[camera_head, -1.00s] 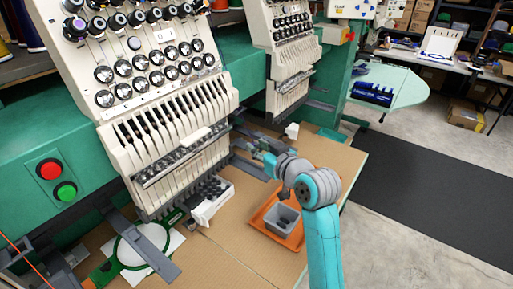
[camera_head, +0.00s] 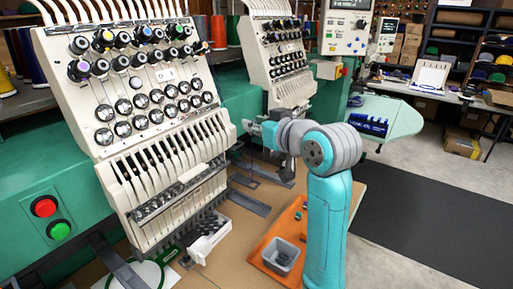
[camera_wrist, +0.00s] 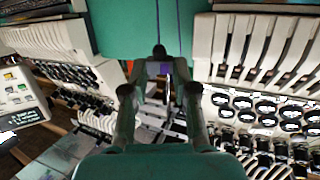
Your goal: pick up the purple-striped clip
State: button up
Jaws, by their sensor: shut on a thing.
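My gripper (camera_head: 256,130) is up in front of the green machine body, between the two embroidery heads. In the wrist view my gripper (camera_wrist: 160,72) has its fingers closed in around a small thing with a purple patch, which looks like the purple-striped clip (camera_wrist: 165,68). Most of the clip is hidden by the fingers, and its full shape cannot be told. In the head view the clip is too small or hidden to make out at the fingertips.
An orange tray (camera_head: 262,247) with a grey bin (camera_head: 281,256) and small coloured pieces lies on the table below my arm. A white holder (camera_head: 207,238) stands left of it. Embroidery heads (camera_head: 130,110) flank my gripper. Two thin purplish lines (camera_wrist: 178,25) run above the fingertips in the wrist view.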

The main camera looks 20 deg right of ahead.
notch_tip(320, 180, up, 11)
dwell(0.3)
jog(key=shift+f, duration=0.1)
dwell(0.4)
